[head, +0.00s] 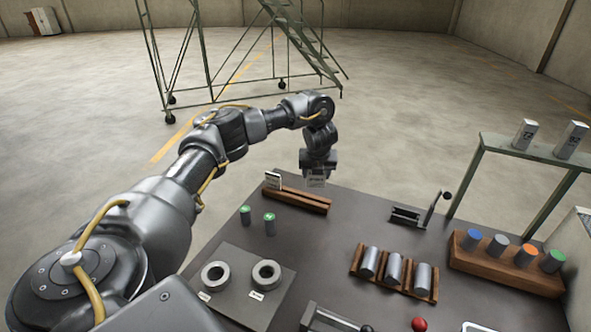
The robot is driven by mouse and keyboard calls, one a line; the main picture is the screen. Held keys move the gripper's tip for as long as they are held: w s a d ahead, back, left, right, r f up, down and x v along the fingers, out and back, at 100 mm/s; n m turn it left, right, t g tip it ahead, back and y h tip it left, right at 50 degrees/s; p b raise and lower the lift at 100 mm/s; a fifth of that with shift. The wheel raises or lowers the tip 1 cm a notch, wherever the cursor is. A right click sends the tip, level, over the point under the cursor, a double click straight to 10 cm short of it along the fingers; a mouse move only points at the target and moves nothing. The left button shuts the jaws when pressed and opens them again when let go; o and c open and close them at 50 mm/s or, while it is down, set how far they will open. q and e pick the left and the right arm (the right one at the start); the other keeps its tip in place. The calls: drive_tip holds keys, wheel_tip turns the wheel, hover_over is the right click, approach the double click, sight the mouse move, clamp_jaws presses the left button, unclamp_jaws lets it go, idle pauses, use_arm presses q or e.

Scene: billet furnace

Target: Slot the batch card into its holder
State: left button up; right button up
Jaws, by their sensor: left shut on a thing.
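My left gripper (317,170) points down at the table's far edge and is shut on a small pale card (316,182), seemingly the batch card. The card hangs upright just above or behind the right part of a long wooden holder (297,201). I cannot tell whether it touches the holder. Another white card (273,180) with dark print stands upright at the holder's left end. My right gripper is not in view.
Two green-topped cylinders (269,222) stand nearer on the table (325,250), beside a plate with two rings (266,274). At right are a wooden rack of grey billets (394,270), a lever device (430,212), a colour-topped rack (500,268) and a green shelf frame (535,152).

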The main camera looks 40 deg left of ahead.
use_arm(q)
drive_tip(key=s+a+f+m+h, duration=0.1)
drive_tip(key=a+m, duration=0.2)
drive_tip(key=a, duration=0.5)
drive_tip(key=shift+f, duration=0.35)
drive_tip(key=shift+f+b, duration=1.75)
drive_tip(key=shift+b, duration=0.05)
drive_tip(key=shift+w, duration=0.15)
drive_tip(key=shift+f+b, duration=0.35)
drive_tip(key=shift+f, duration=0.65)
drive_tip(key=o, duration=0.8)
